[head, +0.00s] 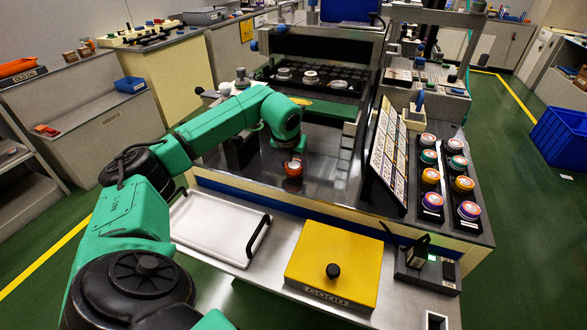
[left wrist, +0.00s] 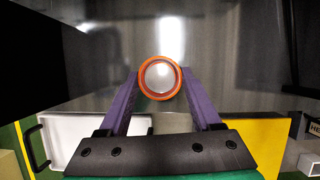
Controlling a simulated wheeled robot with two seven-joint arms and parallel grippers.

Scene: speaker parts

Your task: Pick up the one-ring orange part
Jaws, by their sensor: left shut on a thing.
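The orange part (head: 293,168) is a small round piece at the end of my left arm, over the dark work surface in the head view. In the left wrist view the orange part (left wrist: 160,77) shows one orange ring around a pale, shiny disc. My left gripper (head: 294,161) is shut on it; in the left wrist view its two purple fingers (left wrist: 160,86) press on opposite sides. Whether the part touches the surface below, I cannot tell. My right gripper is in neither view.
A white tray (head: 188,228) and a yellow box (head: 318,279) with a black knob stand at the front. A slanted panel (head: 384,150) rises to the right, beside racks of coloured round parts (head: 432,178). The dark surface around the gripper is mostly clear.

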